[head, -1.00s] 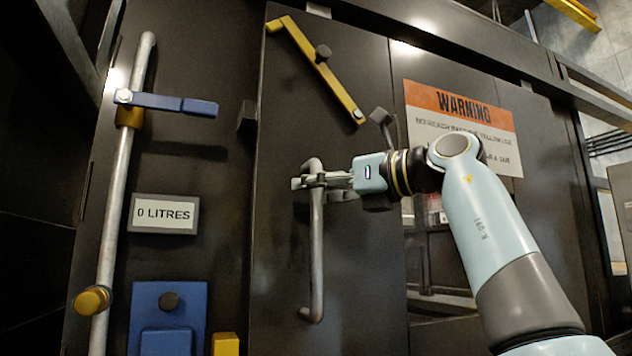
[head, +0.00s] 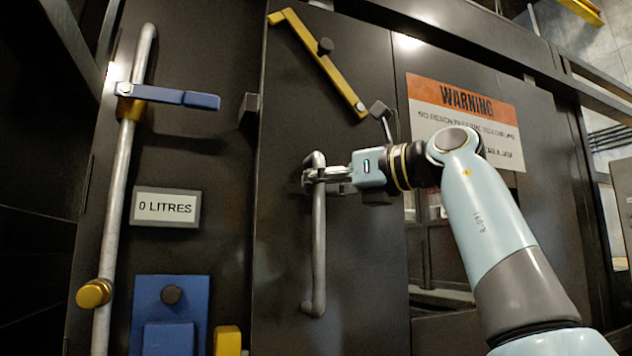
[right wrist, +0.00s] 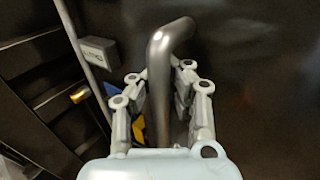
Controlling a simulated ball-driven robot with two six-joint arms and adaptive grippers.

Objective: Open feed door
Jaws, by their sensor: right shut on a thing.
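The feed door (head: 280,240) is a tall dark panel that looks shut in its frame. Its vertical grey bar handle (head: 319,250) is fixed on the left part of the panel. My right gripper (head: 315,176) is shut on the handle near its upper bend, reaching in from the right. In the right wrist view, the fingers (right wrist: 161,85) stand on both sides of the handle (right wrist: 160,75). The lower part of the handle is hidden there by the gripper body. My left gripper is not in view.
A slanted yellow bar (head: 318,65) with a dark knob sits above the handle. To the left are a long grey rod (head: 117,190) with a blue lever (head: 170,100), a "0 LITRES" sign (head: 165,207) and a blue box (head: 170,320). A warning sign (head: 465,115) is at the right.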

